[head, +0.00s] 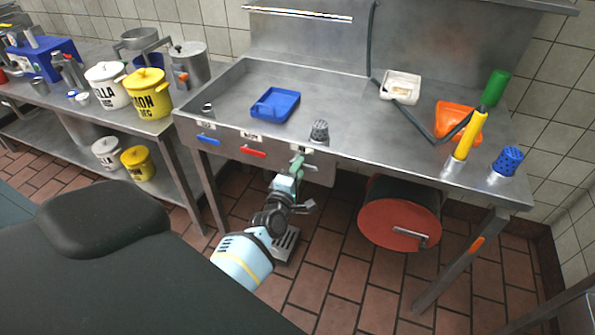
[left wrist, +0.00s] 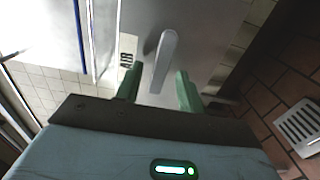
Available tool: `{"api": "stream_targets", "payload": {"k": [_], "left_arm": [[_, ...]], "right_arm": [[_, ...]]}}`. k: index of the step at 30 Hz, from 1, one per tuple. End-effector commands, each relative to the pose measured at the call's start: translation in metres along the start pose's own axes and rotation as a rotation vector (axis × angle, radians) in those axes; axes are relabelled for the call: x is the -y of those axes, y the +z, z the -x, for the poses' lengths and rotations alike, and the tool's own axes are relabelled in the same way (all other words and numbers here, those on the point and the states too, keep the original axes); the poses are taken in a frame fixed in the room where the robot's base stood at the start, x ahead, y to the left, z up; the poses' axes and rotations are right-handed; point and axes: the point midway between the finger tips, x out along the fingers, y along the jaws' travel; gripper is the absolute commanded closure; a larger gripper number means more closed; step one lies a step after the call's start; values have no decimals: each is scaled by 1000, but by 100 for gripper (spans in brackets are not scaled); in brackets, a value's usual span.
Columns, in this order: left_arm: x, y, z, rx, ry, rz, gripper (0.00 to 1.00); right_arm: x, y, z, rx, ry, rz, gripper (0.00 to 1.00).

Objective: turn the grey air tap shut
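The grey air tap's lever (left wrist: 165,52) shows in the left wrist view on the steel front panel, beside a white label reading AIR (left wrist: 127,48). It points up and slightly to the right in that picture. My left gripper (left wrist: 160,70) is open, with one green finger on each side of the lever; I see gaps between lever and fingers. In the head view my left gripper (head: 297,164) is at the sink's front panel, at the right of the row of levers, and largely hides the grey tap. My right gripper is in neither view.
A blue lever (head: 208,140) and a red lever (head: 253,152) sit on the same panel to the left. A red-ended drum (head: 395,226) lies under the sink at the right. A blue tray (head: 275,104) is in the sink. A floor grate (left wrist: 300,127) lies below.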

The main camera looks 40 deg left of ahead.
Motion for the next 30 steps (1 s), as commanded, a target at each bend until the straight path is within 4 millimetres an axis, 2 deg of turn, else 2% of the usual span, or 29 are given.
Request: {"api": "stream_targets", "payload": {"k": [10, 22, 30], "left_arm": [[0, 0, 6, 0, 1, -2, 62], [0, 0, 62, 0, -1, -1, 62], [0, 0, 78, 0, 0, -1, 62]], "right_arm": [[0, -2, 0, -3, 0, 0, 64], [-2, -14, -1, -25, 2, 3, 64], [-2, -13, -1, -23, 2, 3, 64]]}}
